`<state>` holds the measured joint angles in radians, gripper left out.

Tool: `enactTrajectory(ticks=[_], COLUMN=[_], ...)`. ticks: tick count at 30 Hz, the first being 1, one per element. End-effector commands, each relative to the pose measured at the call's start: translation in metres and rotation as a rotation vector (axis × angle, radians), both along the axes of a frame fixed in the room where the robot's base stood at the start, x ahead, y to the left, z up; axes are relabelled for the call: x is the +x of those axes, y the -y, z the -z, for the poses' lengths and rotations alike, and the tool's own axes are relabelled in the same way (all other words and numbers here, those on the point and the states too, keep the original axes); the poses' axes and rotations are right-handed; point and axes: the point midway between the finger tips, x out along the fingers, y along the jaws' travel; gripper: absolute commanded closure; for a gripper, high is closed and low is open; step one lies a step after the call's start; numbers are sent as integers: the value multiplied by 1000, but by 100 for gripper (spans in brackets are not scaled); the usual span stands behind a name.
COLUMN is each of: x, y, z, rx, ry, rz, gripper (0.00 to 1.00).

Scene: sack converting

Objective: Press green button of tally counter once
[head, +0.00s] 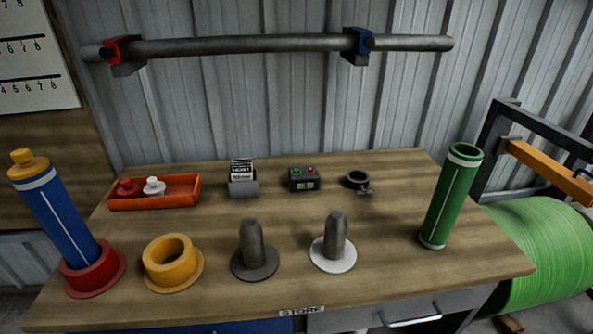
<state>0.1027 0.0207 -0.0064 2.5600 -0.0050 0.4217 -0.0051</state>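The tally counter (304,180) is a small dark grey box near the back middle of the wooden bench. Its green button (296,171) is on the left of its top, beside a red button (311,170). A small pale display (304,186) is on its front, too small to read. My gripper is not in view. Nothing covers the counter or its buttons.
The bench (380,285) also bears an orange tray (150,204), card box (243,182), dark ring clamp (358,180), yellow flanged ring (172,262), two upright pegs, blue cylinder (58,215) and green tube (450,197). A pipe (240,45) runs above.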

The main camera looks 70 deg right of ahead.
Motion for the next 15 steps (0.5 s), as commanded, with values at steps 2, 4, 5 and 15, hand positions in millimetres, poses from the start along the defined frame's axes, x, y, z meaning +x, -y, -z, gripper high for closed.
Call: enactTrajectory(ticks=[2,4,5,15], x=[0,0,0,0], y=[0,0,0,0], z=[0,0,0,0], rx=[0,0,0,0], ry=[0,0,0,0], rz=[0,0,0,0], gripper=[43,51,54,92])
